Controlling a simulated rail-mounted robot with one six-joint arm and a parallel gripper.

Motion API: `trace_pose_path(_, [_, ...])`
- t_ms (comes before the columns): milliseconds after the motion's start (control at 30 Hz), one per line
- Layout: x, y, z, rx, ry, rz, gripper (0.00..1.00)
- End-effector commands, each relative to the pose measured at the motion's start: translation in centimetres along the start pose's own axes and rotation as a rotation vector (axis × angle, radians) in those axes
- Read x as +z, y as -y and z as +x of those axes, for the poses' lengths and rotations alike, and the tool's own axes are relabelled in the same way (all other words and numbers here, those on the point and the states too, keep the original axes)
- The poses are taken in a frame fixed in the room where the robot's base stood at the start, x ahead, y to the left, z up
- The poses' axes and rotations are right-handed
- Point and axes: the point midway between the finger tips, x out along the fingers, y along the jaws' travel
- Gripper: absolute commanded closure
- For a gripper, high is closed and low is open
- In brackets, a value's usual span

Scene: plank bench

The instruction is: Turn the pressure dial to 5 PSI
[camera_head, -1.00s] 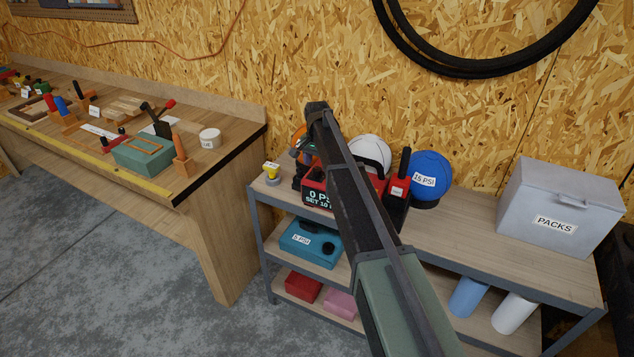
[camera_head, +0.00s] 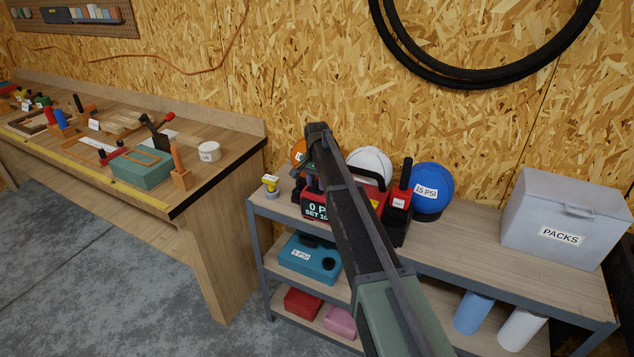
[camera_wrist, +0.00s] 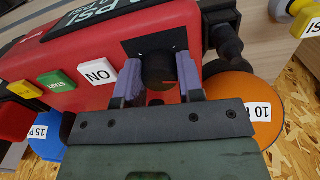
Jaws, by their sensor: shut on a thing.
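A red pump shows in the head view (camera_head: 374,197) and from close up in the wrist view (camera_wrist: 75,55). Its dark display (camera_head: 315,208) reads "0 P…" and "SET 10", partly covered by my arm. A round black dial (camera_wrist: 158,70) with a small reddish mark sits on a dark panel of the pump. My gripper (camera_wrist: 158,82) is shut on the dial, with one grey-purple finger on each side.
An orange ball (camera_wrist: 235,86), a white ball (camera_head: 370,162) and a blue ball labelled 15 PSI (camera_head: 434,187) stand close around the pump. A grey PACKS box (camera_head: 560,210) is at the right. A yellow-topped object (camera_head: 270,184) stands at the left shelf edge.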

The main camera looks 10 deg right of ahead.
Motion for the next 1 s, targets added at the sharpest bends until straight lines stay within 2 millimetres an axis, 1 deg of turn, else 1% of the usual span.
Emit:
trace_pose_path(167, [0.0, 0.0, 0.01, 0.0, 0.0, -0.054, 0.89])
trace_pose_path(367, [0.0, 0.0, 0.01, 0.001, 0.0, -0.18, 0.89])
trace_pose_path(800, [0.02, -0.01, 0.01, 0.004, 0.0, -0.57, 0.89])
trace_pose_path(1000, [0.02, -0.01, 0.01, 0.005, 0.0, -0.716, 0.89])
